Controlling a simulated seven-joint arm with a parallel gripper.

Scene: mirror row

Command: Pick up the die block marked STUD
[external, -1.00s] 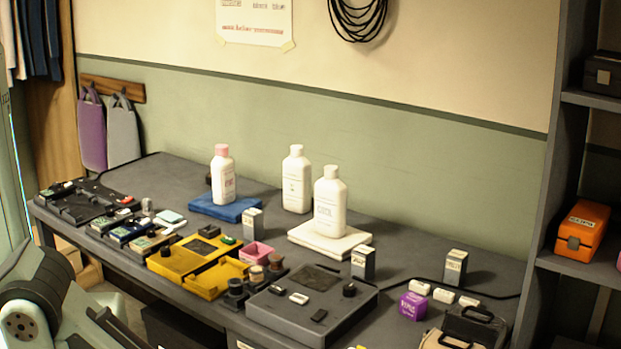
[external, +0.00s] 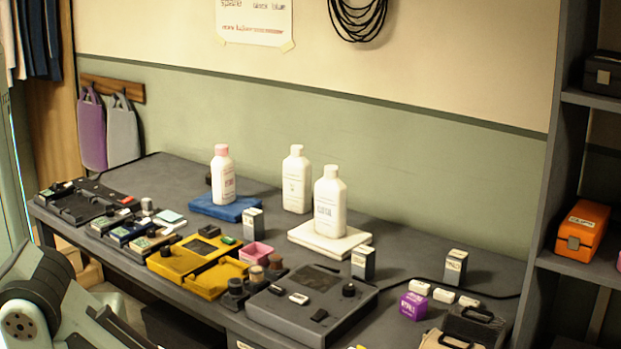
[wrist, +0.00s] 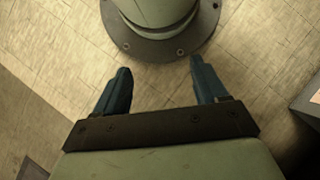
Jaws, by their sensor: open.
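Several small upright grey blocks with pale labels stand on the bench: one beside the blue cloth (external: 252,222), one by the white cloth (external: 363,264) and one further right (external: 455,268). A purple block (external: 412,306) with white lettering sits near the front right. I cannot read STUD on any of them, so I cannot tell which is the die block. My gripper (wrist: 160,67) shows in the wrist view, its two dark blue fingers wide apart, empty and pointed at the tiled floor near a round bolted base. The external view shows part of my arm, not the gripper.
Three bottles stand at the back: one pink-capped (external: 223,175), two white (external: 296,180) (external: 330,203). A yellow tray (external: 185,262), a dark grey device (external: 310,305) and a beige case (external: 452,338) crowd the front. Shelving (external: 540,200) bounds the right. The back right bench is mostly clear.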

